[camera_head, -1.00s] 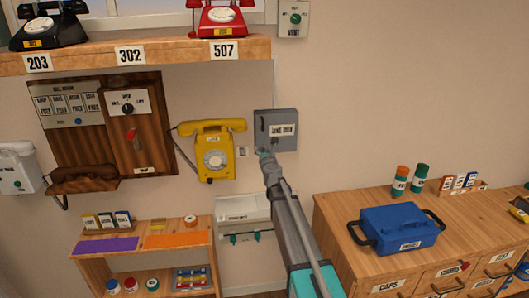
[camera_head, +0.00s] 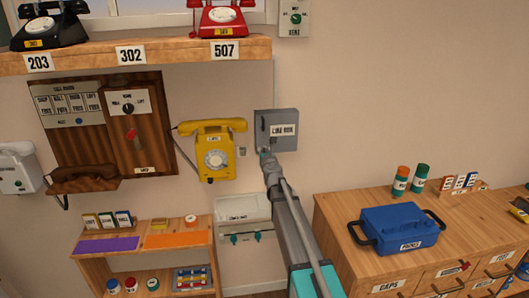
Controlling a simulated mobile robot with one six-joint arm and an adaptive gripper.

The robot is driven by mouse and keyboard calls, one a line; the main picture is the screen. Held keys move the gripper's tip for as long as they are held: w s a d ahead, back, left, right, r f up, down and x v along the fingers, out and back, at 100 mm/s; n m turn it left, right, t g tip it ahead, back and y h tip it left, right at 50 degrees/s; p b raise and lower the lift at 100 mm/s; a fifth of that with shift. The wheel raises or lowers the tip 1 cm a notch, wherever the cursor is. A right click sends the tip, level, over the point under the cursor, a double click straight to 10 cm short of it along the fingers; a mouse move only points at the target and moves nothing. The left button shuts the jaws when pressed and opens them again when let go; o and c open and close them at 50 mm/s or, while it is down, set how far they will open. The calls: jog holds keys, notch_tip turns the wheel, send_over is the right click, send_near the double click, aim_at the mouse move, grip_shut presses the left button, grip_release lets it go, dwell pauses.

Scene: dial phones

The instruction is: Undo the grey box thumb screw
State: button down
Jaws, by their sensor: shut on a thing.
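The grey box (camera_head: 276,124) labelled "LINE BOX" is fixed to the wall, right of the yellow phone, with its front closed. My gripper (camera_head: 266,152) is at the lower left part of the box, shut. The thumb screw is not visible; the gripper covers that part of the box. The thing between the fingertips is too small and hidden to make out.
A yellow wall phone (camera_head: 213,150) hangs close to the left of my gripper. A white unit (camera_head: 242,210) with teal knobs is below. A wooden cabinet (camera_head: 345,225) with a blue case (camera_head: 398,229) stands at right. The wall right of the box is clear.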

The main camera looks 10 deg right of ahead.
jog(key=n, duration=0.4)
jog(key=shift+n, duration=0.4)
jog(key=n, duration=0.5)
jog(key=shift+a, duration=0.1)
jog(key=n, duration=0.4)
jog(key=shift+f+n, duration=0.1)
jog(key=shift+n, duration=0.3)
jog(key=n, duration=0.5)
jog(key=shift+n, duration=0.3)
jog(key=n, duration=0.3)
jog(key=shift+n, duration=0.3)
jog(key=n, duration=0.4)
jog(key=shift+f, duration=0.1)
jog(key=n, duration=0.5)
jog(key=shift+n, duration=1.8)
